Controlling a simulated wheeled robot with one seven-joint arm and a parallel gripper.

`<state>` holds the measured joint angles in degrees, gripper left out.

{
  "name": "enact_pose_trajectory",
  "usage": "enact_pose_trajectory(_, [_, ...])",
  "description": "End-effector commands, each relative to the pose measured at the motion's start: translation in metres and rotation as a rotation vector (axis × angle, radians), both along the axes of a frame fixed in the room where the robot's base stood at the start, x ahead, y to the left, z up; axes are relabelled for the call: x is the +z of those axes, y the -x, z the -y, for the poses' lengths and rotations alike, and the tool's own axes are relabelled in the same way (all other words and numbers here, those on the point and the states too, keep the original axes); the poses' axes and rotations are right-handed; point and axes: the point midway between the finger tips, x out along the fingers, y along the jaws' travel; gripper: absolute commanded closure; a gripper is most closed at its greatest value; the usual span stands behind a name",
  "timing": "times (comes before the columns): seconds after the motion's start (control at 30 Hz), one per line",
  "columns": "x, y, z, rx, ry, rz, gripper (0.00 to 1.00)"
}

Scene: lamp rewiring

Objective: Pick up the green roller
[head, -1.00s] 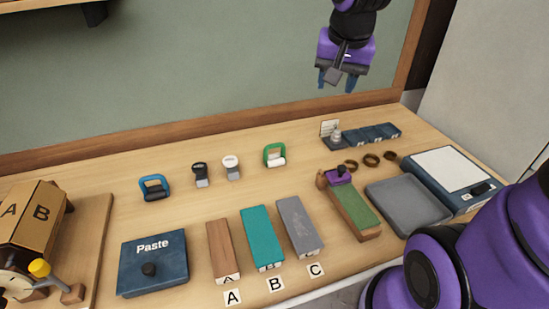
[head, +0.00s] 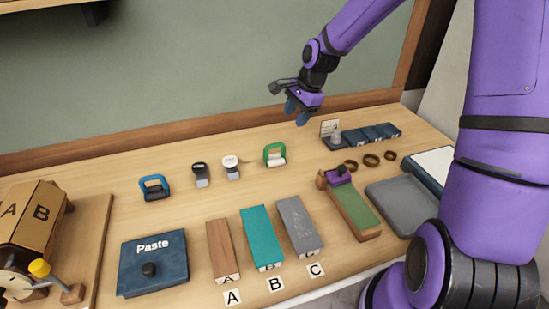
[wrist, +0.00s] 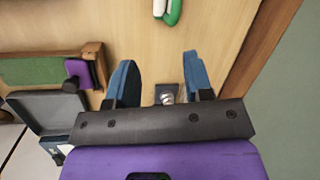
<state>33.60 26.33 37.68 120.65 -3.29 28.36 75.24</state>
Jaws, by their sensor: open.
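The green roller (head: 272,151) has a green frame handle and a white roll at its front. It lies on the wooden table, towards the back and right of the middle. In the wrist view the green roller (wrist: 172,9) shows at the top edge, partly cut off, beyond the fingertips. My gripper (head: 297,119) is open and empty, above the table's back edge, up and to the right of the roller. In the wrist view my gripper's (wrist: 160,78) two blue fingers stand apart with bare table between them and a small metal piece near their base.
A blue roller (head: 154,187) and two small stamp-like tools (head: 201,174) stand to the left. A blue holder strip (head: 369,134), brown rings (head: 371,160) and a green-topped block (head: 352,205) are to the right. Blocks (head: 262,237) and a Paste box (head: 152,262) lie in front.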

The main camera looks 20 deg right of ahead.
Motion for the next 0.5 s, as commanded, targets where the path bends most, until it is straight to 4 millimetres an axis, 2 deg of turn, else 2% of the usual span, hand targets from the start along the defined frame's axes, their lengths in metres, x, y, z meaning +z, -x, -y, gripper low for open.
enact_pose_trajectory(0.03, [-0.010, -0.006, 0.001, -0.038, -0.034, -0.014, 0.53])
enact_pose_trajectory(0.2, [-0.031, -0.024, -0.001, -0.156, -0.128, -0.043, 0.53])
enact_pose_trajectory(0.5, [-0.049, -0.036, -0.004, -0.236, -0.193, -0.063, 0.53])
